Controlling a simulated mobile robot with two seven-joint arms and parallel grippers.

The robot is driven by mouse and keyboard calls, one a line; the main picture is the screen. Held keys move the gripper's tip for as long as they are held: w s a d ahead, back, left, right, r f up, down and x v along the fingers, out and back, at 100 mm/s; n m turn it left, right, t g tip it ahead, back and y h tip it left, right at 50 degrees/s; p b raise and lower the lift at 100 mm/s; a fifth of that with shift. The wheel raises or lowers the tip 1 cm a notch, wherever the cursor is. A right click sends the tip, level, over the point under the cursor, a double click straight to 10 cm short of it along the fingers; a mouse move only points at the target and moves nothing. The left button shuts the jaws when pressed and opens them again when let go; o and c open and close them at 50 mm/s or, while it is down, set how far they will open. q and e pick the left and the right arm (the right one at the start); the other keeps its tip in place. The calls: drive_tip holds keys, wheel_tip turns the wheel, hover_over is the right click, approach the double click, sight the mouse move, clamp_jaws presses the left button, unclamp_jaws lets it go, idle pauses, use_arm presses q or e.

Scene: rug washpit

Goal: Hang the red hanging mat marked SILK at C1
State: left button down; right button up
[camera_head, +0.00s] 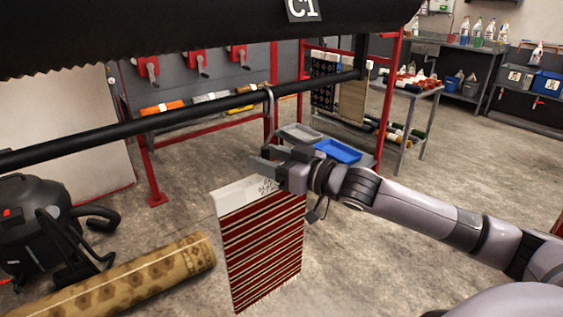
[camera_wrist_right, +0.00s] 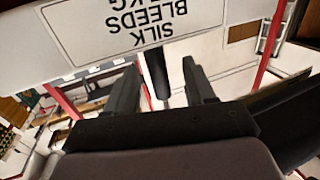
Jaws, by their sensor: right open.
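The red striped mat (camera_head: 264,252) has a white header (camera_head: 236,194) and hangs upright below the black bar (camera_head: 200,112). A pale hook (camera_head: 268,95) loops over the bar above it, and its lower end is hidden behind my right gripper. The C1 sign (camera_head: 303,8) is on the dark piece above. My right gripper (camera_head: 262,158) is at the header's top edge with its fingers apart. In the right wrist view the open fingers (camera_wrist_right: 160,80) are beside the header, whose label (camera_wrist_right: 135,22) reads SILK BLEEDS upside down. My left gripper is not in view.
A rolled tan rug (camera_head: 150,275) and a black machine (camera_head: 45,235) are on the floor at left. A red-framed rack with a blue tray (camera_head: 338,151) stands behind. A bottle table (camera_head: 405,88) is at the back. Open floor lies right of the mat.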

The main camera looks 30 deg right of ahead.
drive_tip(key=b+v, duration=0.1)
drive_tip(key=v, duration=0.5)
drive_tip(key=shift+s+b, duration=0.3)
drive_tip(key=shift+b, duration=0.1)
drive_tip(key=shift+d+r, duration=0.1)
wheel_tip(320, 180, down, 13)
drive_tip(key=s+m+g+h, duration=0.1)
drive_tip(key=s+m+h, duration=0.1)
drive_tip(key=s+a+f+g, duration=0.1)
drive_tip(key=s+a+f, duration=0.3)
drive_tip(key=f, duration=0.4)
drive_tip(key=s+a+f+g+h, duration=0.1)
drive_tip(key=s+a+f+g, duration=0.1)
drive_tip(key=s+a+f, duration=0.2)
drive_tip(key=s+a+f+g+h, duration=0.1)
drive_tip(key=s+a+f, duration=0.3)
drive_tip(key=s+f, duration=0.4)
wheel_tip(320, 180, down, 4)
drive_tip(key=shift+s+r+g, duration=0.1)
drive_tip(key=shift+s+g, duration=0.25)
drive_tip(key=shift+g, duration=0.25)
drive_tip(key=shift+h, duration=0.3)
